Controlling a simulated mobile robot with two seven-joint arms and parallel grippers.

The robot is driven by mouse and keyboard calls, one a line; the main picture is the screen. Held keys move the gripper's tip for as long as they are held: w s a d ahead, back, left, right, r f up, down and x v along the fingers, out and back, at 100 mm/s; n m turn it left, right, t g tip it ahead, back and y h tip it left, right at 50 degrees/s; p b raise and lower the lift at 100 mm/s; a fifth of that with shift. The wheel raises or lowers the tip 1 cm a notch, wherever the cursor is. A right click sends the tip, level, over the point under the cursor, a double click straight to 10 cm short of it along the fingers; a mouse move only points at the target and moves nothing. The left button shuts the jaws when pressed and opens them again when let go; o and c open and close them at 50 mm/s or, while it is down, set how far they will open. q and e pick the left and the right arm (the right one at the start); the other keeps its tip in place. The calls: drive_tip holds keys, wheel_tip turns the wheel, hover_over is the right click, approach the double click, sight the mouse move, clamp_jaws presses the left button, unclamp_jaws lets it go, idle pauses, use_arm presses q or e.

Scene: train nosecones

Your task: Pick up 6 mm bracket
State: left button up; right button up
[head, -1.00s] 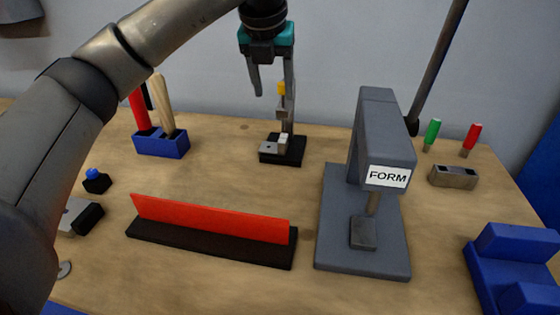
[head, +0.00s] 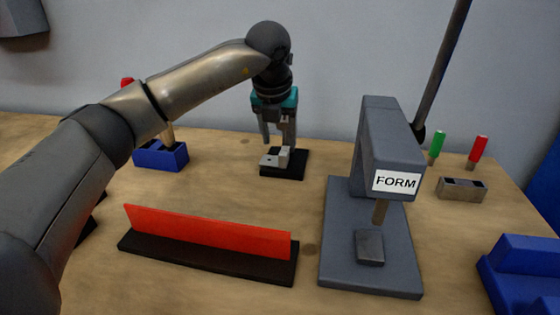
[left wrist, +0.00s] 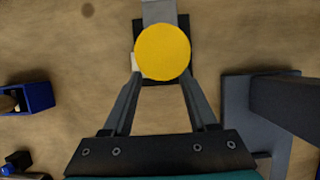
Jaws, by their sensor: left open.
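A small grey metal piece, apparently the 6 mm bracket (head: 270,161), rests on a black base (head: 291,171) at the back middle of the bench. A pale upright block (head: 285,158) stands on the same base. My left gripper (head: 280,138) is open, fingers down, just above this base. In the left wrist view, a round yellow top (left wrist: 162,52) lies between the fingertips and hides much of the black base (left wrist: 182,78). Part of a grey plate (left wrist: 159,12) shows beyond it. I cannot tell whether the fingers touch anything. My right gripper is not in view.
A grey press marked FORM (head: 385,130) stands right of the base. A red strip in a black holder (head: 200,262) lies in front. A blue tool block (head: 160,156) is at left, a grey block (head: 462,188) at right, a blue fixture (head: 525,270) at front right.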

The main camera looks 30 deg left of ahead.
sight(284, 152)
use_arm(q)
drive_tip(key=x, duration=0.1)
drive_tip(key=b+x, duration=0.1)
drive_tip(key=x, duration=0.2)
drive_tip(key=shift+d, duration=0.35)
drive_tip(key=shift+w+a+f+b, duration=0.1)
drive_tip(key=shift+w+f+b, duration=0.25)
drive_tip(key=shift+f, duration=0.2)
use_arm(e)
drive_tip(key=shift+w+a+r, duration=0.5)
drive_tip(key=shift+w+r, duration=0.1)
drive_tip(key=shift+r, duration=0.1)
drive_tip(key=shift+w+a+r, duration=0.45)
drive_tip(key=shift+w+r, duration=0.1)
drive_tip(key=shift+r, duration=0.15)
use_arm(q)
drive_tip(key=shift+c, duration=0.3)
clamp_jaws()
